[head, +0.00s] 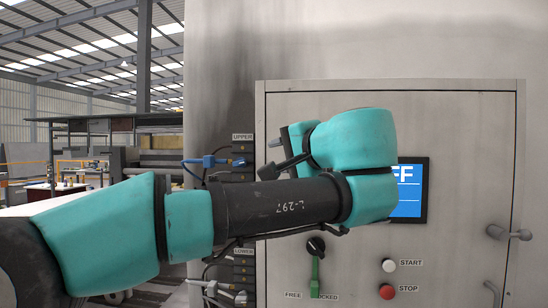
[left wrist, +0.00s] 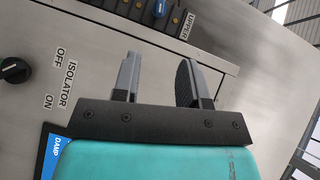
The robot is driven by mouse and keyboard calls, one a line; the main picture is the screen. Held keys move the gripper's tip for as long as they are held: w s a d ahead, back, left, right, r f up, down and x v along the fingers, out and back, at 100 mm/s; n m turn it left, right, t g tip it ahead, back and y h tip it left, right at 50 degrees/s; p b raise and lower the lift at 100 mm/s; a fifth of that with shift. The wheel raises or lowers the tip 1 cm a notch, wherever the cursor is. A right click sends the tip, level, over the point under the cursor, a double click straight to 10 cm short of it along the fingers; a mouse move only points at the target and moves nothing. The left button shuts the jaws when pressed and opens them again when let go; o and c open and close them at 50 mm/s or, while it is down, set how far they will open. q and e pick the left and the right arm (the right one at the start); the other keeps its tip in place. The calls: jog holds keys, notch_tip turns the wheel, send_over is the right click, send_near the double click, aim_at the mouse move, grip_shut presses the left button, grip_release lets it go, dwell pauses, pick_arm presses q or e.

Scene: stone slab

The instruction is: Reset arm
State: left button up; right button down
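My left arm comes in from the left across the front of a grey metal cabinet (head: 465,120), with teal covers and a dark link marked L-297. My left gripper (head: 271,157) points left, in front of the cabinet's upper left part. In the left wrist view its two fingers (left wrist: 160,62) stand apart with nothing between them, over the cabinet front and its edge. My right gripper is in neither view.
The arm partly covers a blue screen (head: 408,208). Below are a green-handled switch (head: 315,265), a white START button (head: 389,266) and a red STOP button (head: 387,291). A blue connector (head: 208,161) sits by the UPPER sockets. An isolator knob (left wrist: 14,70) shows too.

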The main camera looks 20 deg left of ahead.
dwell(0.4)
pick_arm(q)
jog(key=w+d+f+m+t+h, duration=0.1)
jog(key=w+d+f+m+h, duration=0.3)
jog(key=f, duration=0.5)
jog(key=w+d+f+m+t+h, duration=0.1)
jog(key=w+d+f+m, duration=0.45)
jog(key=f, duration=0.45)
notch_tip(320, 180, down, 28)
jog(key=w+m+g+h, duration=0.1)
jog(key=w+g+h, duration=0.1)
jog(key=g+h, duration=0.35)
jog(key=s+a+f+n+g+h, duration=0.2)
jog(key=s+f, duration=0.2)
jog(key=f, duration=0.7)
jog(key=s+a+f+n+g+h, duration=0.25)
jog(key=s+f, duration=0.25)
jog(key=f, duration=0.7)
jog(key=s+a+f+n+h, duration=0.1)
jog(key=s+a+f+n, duration=0.2)
jog(key=s+f+n, duration=0.3)
jog(key=s+a+f+n+h, duration=0.1)
jog(key=s+a+f+n, duration=0.3)
jog(key=s+f, duration=0.5)
jog(key=shift+s+f+n+t+h, duration=0.35)
jog(key=shift+s+n+h, duration=0.1)
jog(key=shift+n, duration=0.55)
jog(key=shift+a, duration=0.1)
